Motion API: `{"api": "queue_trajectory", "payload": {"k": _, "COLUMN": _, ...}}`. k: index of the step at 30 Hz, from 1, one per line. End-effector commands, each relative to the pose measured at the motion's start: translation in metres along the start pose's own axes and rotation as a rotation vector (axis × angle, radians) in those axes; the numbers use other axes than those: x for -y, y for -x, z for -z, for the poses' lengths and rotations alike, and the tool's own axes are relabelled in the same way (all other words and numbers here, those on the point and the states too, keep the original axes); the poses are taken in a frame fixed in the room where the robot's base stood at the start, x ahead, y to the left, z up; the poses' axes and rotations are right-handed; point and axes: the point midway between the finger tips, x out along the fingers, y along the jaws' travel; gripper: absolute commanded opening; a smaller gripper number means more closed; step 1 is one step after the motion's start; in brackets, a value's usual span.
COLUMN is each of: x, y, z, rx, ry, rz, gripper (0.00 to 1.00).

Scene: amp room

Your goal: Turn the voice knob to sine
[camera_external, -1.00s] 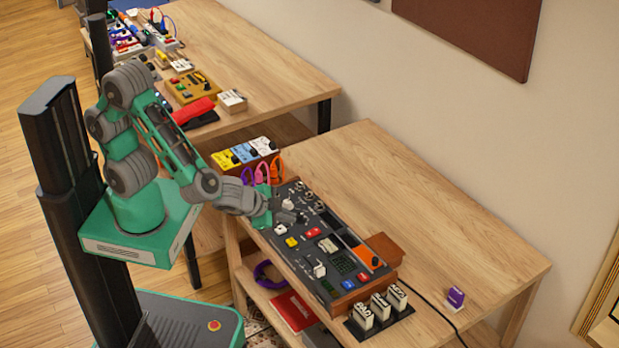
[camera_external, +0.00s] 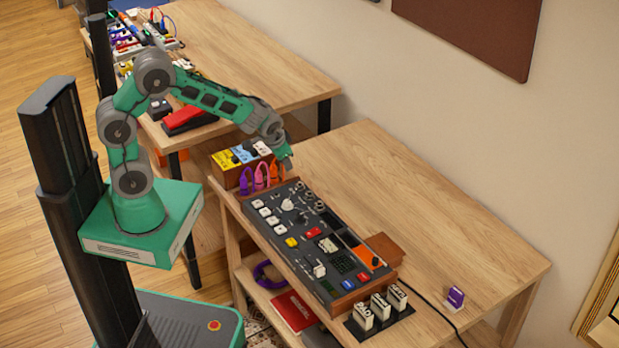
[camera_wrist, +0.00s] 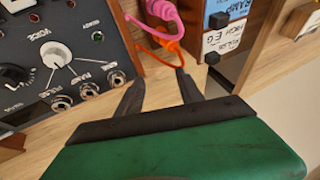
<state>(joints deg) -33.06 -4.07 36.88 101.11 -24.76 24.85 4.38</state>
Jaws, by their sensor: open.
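The voice knob (camera_wrist: 55,53) is a white round knob on the dark synth panel in the wrist view, under a VOICE label. White lines fan out from it towards printed labels, including PULSE and RAMP. I cannot make out which label its pointer faces. In the external view the white knob (camera_external: 287,204) sits near the far end of the synth. My gripper (camera_wrist: 160,80) is open and empty, off the panel's end and right of the knob. In the external view my gripper (camera_external: 285,162) is above the synth's far end, apart from the knob.
Pink and orange cables (camera_wrist: 165,30) loop just beyond my fingertips. A row of yellow, white and blue modules (camera_external: 242,154) stands behind the synth's far end. Jacks (camera_wrist: 88,91) line the panel near the knob. The table (camera_external: 420,200) right of the synth is mostly clear.

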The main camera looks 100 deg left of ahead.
Motion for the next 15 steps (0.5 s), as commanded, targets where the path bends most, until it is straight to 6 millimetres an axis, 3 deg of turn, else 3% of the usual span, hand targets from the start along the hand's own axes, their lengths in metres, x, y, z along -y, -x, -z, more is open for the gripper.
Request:
{"api": "queue_trajectory", "payload": {"k": 3, "x": -0.038, "y": 0.017, "z": 0.015, "rx": 0.037, "ry": -0.254, "rz": -0.144, "gripper": 0.44}}
{"api": "queue_trajectory", "payload": {"k": 7, "x": -0.071, "y": 0.043, "z": 0.018, "rx": 0.048, "ry": -0.590, "rz": -0.286, "gripper": 0.44}}
{"api": "queue_trajectory", "payload": {"k": 12, "x": -0.098, "y": 0.068, "z": -0.010, "rx": 0.068, "ry": -1.106, "rz": -0.466, "gripper": 0.44}}
{"api": "queue_trajectory", "payload": {"k": 15, "x": -0.099, "y": 0.075, "z": -0.028, "rx": 0.074, "ry": -1.352, "rz": -0.537, "gripper": 0.44}}
